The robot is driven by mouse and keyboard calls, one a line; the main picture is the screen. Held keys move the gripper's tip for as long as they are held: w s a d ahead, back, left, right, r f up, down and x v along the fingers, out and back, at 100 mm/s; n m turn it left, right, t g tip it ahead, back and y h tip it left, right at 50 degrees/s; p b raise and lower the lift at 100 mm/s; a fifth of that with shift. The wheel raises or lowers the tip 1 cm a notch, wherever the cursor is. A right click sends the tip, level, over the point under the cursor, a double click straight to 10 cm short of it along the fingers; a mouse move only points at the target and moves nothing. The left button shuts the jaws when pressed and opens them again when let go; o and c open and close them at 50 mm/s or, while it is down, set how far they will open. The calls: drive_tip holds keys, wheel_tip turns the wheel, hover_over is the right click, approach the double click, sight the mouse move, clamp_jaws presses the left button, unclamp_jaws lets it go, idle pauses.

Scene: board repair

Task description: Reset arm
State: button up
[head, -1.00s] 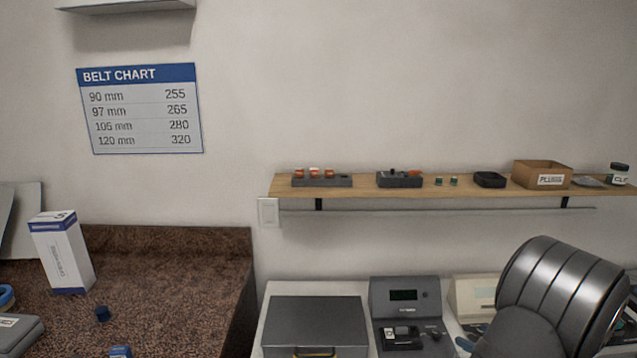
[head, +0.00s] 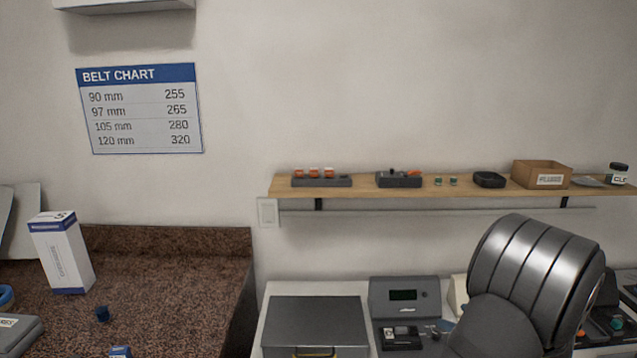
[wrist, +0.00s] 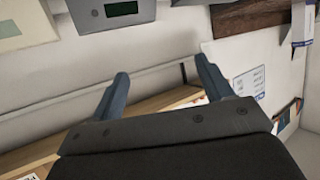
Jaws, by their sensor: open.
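In the wrist view my gripper (wrist: 162,80) shows its two blue-grey fingers spread apart with nothing between them. The camera looks past them at a pale wall, with the scene appearing upside down. In the head view a grey metallic part of my arm (head: 535,280) stands at the lower right, and the gripper itself is not visible there. The arm covers part of the white bench and the devices behind it.
A wooden shelf (head: 460,187) on the wall holds trays, small parts and a cardboard box (head: 541,174). Below it are a grey case (head: 315,325) and a grey device with a display (head: 404,296). A brown counter (head: 180,270) with a white-blue box (head: 62,254) is at left.

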drive_tip(key=w+a+r+n+g+y, duration=0.1)
drive_tip(key=w+a+n, duration=0.1)
drive_tip(key=w+a, duration=0.5)
drive_tip(key=w+a+r+n+g+y, duration=0.1)
drive_tip(key=w+a+y, duration=0.15)
drive_tip(key=a, duration=0.85)
drive_tip(key=w+a+n+g, duration=0.1)
drive_tip(key=w+a, duration=0.1)
drive_tip(key=a, duration=0.9)
drive_tip(key=w+a+r+n+g+y, duration=0.1)
drive_tip(key=w+a+n+g, duration=0.1)
drive_tip(key=a, duration=0.9)
drive_tip(key=shift+w, duration=0.3)
drive_tip(key=shift+o, duration=0.5)
drive_tip(key=shift+r, duration=0.1)
